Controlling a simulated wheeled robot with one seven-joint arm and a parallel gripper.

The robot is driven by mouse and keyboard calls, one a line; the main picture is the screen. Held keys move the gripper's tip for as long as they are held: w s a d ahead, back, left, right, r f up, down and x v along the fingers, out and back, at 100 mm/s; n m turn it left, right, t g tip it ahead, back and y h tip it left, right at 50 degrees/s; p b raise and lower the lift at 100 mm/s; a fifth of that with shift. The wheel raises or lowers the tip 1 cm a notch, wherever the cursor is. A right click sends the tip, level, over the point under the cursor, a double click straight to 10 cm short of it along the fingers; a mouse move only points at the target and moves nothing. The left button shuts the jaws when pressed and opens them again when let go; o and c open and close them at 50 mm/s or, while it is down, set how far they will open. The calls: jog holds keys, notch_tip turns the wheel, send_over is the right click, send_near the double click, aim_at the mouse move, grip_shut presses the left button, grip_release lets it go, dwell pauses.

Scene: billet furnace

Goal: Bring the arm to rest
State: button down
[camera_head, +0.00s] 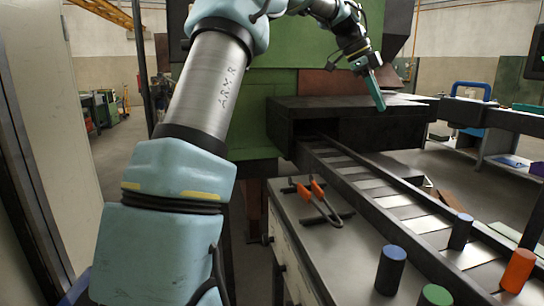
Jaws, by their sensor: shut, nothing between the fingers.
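My arm rises from the lower left and bends over toward the upper middle. My gripper (379,101) hangs at the end of it with its narrow green fingers pointing down. The fingers are together and hold nothing. It is in front of or above the dark furnace box (330,122); the exact gap between them cannot be told.
A slatted conveyor (385,193) runs from the box toward the lower right. Orange-handled tongs (318,200) lie on the grey bench. A pale panel (50,120) stands close on the left.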

jog(key=a+f+n+t+y, duration=0.2)
jog(key=a+f+n, duration=0.75)
jog(key=a, duration=0.25)
jog(key=s+a+f+n+y, duration=0.1)
jog(key=s+a+f+n, duration=0.6)
jog(key=a, duration=0.5)
jog(key=s+a+f+n+y, duration=0.2)
jog(key=s+a+f+n, duration=0.6)
jog(key=s+a, duration=0.3)
jog(key=shift+s+a+f+t, duration=0.25)
jog(key=shift+a+f+t, duration=0.15)
jog(key=shift+a, duration=0.5)
